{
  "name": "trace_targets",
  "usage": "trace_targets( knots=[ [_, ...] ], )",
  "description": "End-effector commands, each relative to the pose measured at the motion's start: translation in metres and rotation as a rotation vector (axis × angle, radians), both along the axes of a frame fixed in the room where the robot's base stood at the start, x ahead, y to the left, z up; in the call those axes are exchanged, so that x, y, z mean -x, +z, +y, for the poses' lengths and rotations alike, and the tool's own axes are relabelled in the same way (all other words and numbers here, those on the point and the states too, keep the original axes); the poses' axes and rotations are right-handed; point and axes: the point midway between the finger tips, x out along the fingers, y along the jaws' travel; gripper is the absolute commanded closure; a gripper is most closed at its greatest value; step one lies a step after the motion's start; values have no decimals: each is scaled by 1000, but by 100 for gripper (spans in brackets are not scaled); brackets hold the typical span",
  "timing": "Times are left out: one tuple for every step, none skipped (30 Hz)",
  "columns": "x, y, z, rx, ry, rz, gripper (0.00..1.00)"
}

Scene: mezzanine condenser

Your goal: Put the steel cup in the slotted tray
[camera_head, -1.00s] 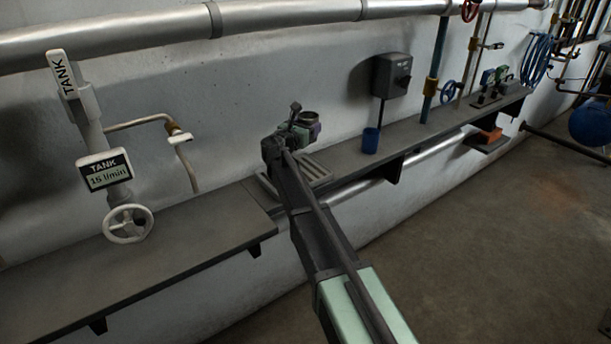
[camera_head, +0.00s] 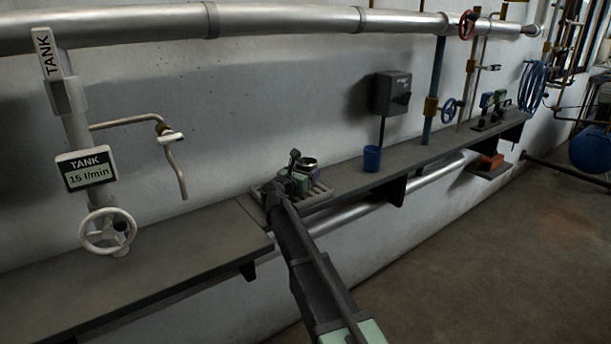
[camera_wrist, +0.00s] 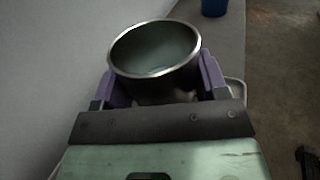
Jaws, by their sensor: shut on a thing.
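The steel cup (camera_wrist: 155,50) is between the two purple fingers of my gripper (camera_wrist: 160,82) in the wrist view, with its open rim facing up toward the camera. My gripper is shut on it. In the head view, the cup (camera_head: 307,163) shows as a small rim beside my gripper (camera_head: 300,180). The slotted tray (camera_head: 320,194) lies on the shelf at the gripper, and my arm and gripper hide much of it. The cup is over or in the tray area; I cannot tell whether it touches the tray.
A blue cup (camera_head: 372,158) stands on the shelf to the right of the tray. A grey switch box (camera_head: 391,93) hangs on the wall above it. A white tank valve wheel (camera_head: 108,231) and bent spout (camera_head: 175,160) stand at the left. The left shelf (camera_head: 150,255) is mostly bare.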

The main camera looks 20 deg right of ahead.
Motion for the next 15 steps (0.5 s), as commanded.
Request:
trace_targets(
  knots=[
    [0, -3, 0, 0, 0, 0, 65],
    [0, -2, 0, 0, 0, 0, 29],
    [0, -1, 0, 0, 0, 0, 23],
    [0, -1, 0, 0, 0, 0, 18],
    [0, -1, 0, 0, 0, 0, 13],
    [0, -1, 0, 0, 0, 0, 8],
    [0, -1, 0, 0, 0, 0, 8],
    [0, -1, 0, 0, 0, 0, 8],
    [0, -1, 0, 0, 0, 0, 8],
    [0, -1, 0, 0, 0, 0, 8],
    [0, -1, 0, 0, 0, 0, 8],
    [0, -1, 0, 0, 0, 0, 8],
    [0, -1, 0, 0, 0, 0, 8],
    [0, 0, 0, 0, 0, 0, 8],
    [0, 2, 0, 0, 0, 0, 8]
  ],
)
